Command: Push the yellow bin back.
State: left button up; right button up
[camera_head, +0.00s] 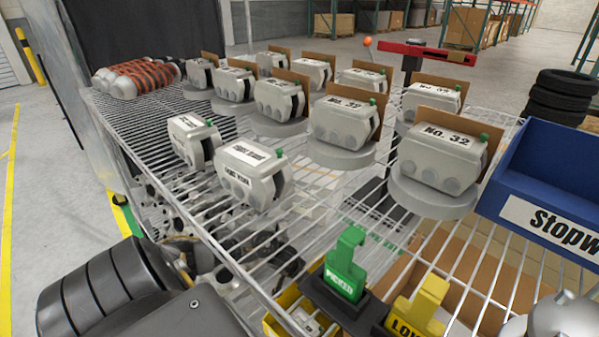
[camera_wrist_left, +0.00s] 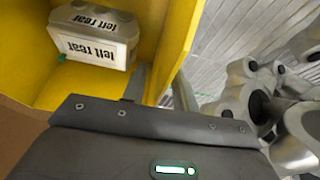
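The yellow bin (camera_wrist_left: 170,45) fills the upper left of the left wrist view. A grey part with a white "left rear" label (camera_wrist_left: 95,35) lies in it. In the head view only a piece of a yellow bin (camera_head: 274,326) shows at the bottom edge, below the wire shelf. My left gripper (camera_wrist_left: 160,88) straddles the bin's side wall, with one finger inside and one outside. The fingers look apart, with slight gaps beside the wall. In the head view my left gripper is hidden.
The wire shelf (camera_head: 150,125) carries several grey housings and a blue bin (camera_head: 550,180). Green (camera_head: 346,265) and yellow (camera_head: 420,305) tags stand in a dark holder at the front. Grey castings (camera_wrist_left: 265,100) lie close outside the bin, right of my gripper.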

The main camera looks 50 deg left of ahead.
pick_arm(q)
jog(key=shift+s+r, duration=0.1)
pick_arm(e)
jog(key=shift+r, duration=0.1)
